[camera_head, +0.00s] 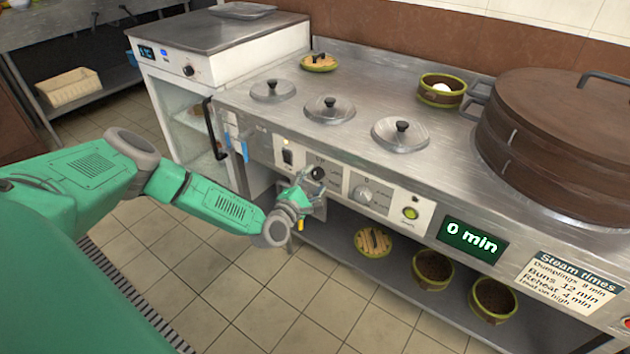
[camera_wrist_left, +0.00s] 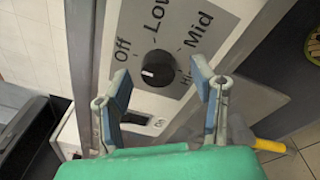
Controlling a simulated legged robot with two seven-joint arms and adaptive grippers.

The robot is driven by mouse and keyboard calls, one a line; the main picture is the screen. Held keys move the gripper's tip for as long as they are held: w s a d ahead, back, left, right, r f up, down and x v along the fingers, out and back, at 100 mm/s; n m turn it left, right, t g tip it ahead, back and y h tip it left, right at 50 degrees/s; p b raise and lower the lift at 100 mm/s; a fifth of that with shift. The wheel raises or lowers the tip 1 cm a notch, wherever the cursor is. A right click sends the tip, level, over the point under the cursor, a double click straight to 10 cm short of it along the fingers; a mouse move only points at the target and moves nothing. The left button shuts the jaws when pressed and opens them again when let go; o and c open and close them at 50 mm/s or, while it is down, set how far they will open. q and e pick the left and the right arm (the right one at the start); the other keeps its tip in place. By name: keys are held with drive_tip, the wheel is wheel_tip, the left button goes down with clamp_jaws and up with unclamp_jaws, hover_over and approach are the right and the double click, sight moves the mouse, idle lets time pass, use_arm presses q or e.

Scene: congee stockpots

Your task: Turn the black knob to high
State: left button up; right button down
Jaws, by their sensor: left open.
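The black knob (camera_head: 318,173) is on the front panel of the steel steam counter. In the left wrist view the knob (camera_wrist_left: 157,68) sits on a grey plate marked Off, Low, Mid and High. A pale mark shows on its left side, nearest Off among the labels. My left gripper (camera_head: 306,192) is at the panel, just in front of the knob, and partly covers its plate. In the left wrist view its open fingers (camera_wrist_left: 162,82) are on either side of the knob, with gaps between; contact does not show. My right gripper is not in view.
A silver dial (camera_head: 362,193) and a green button (camera_head: 410,213) are to the right on the panel, beside a "0 min" display (camera_head: 472,240). A rocker switch (camera_head: 287,155) is to the left. A shelf below holds several baskets. Brown steamers (camera_head: 560,140) stand at right.

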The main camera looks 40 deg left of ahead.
use_arm(q)
drive_tip(key=shift+w+a, duration=0.15)
drive_tip(key=shift+w, duration=0.3)
drive_tip(key=shift+a+f, duration=0.2)
drive_tip(key=shift+a, duration=0.2)
drive_tip(key=shift+d, duration=0.1)
drive_tip(key=c, duration=1.1)
drive_tip(key=shift+d, duration=0.2)
drive_tip(key=shift+c, duration=0.2)
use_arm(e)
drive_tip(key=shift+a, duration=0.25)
